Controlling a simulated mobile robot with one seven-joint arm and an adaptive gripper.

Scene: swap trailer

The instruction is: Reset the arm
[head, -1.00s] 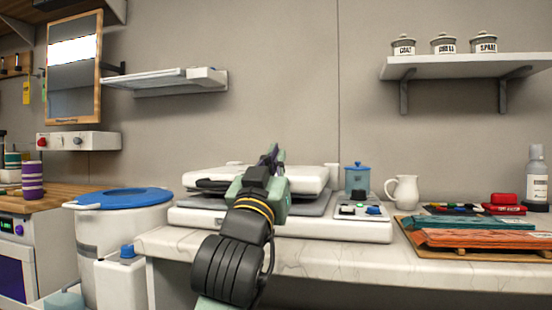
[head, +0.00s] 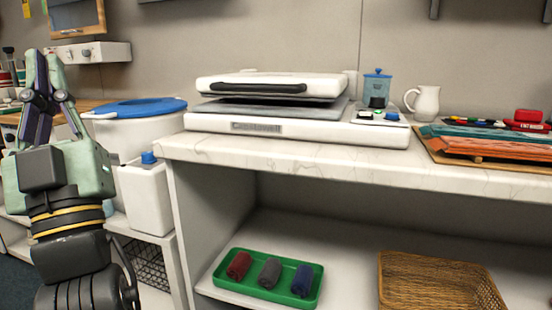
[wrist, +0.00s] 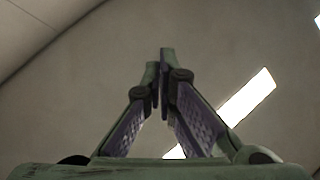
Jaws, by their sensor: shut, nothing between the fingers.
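My gripper (head: 42,62) stands upright at the left of the head view, fingers pointing up. It is apart from the counter and in front of the left wall area. In the wrist view my gripper (wrist: 161,58) has its fingertips together with nothing between them. Behind the fingertips there is only a plain grey surface and a bright white strip (wrist: 247,97). My arm's lower links run out of the head view at the bottom left.
The marble counter (head: 300,158) holds a white press (head: 290,124), a blue canister, a white pitcher (head: 424,102) and coloured packets. A blue-lidded bin (head: 135,108) and white jug (head: 146,195) stand near my arm. The shelf below has a green tray (head: 225,278) and wicker basket (head: 440,280).

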